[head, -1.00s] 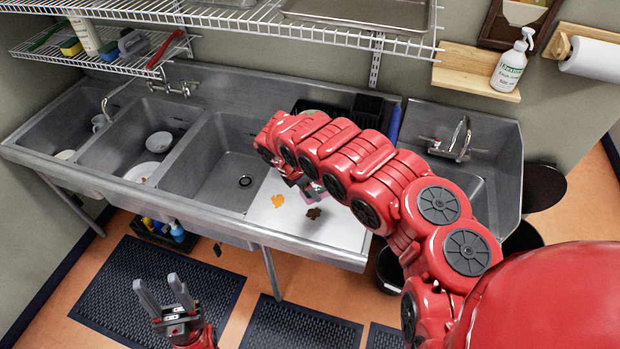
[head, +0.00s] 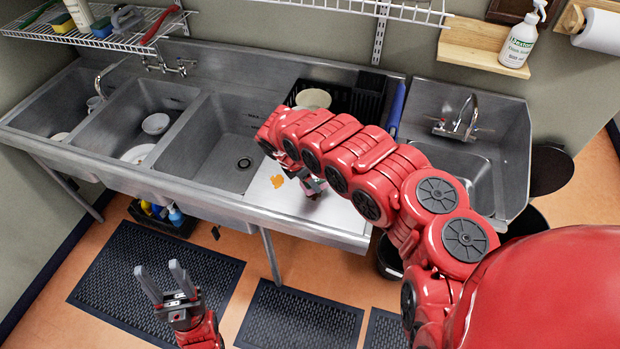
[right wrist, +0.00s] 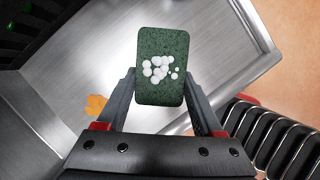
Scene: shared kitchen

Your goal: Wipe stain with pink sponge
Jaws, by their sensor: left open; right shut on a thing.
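The sponge (right wrist: 162,45) is in my right gripper (right wrist: 160,85). In the right wrist view its dark green face with white foam blobs shows, and the fingers are on its two sides. In the head view a bit of pink (head: 319,186) shows at my right gripper (head: 314,188), low over the steel drainboard (head: 262,200). An orange stain (head: 277,181) lies on the board left of that gripper; it also shows in the right wrist view (right wrist: 97,105). The dark brown stain is hidden at the sponge. My left gripper (head: 158,268) is open and empty over the floor mat.
Sink basins (head: 225,145) with some dishes lie left of the board. A black dish rack (head: 360,98) with a bowl (head: 313,98) stands behind. A hand sink (head: 465,165) is at right. A wire shelf (head: 130,40) hangs at upper left.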

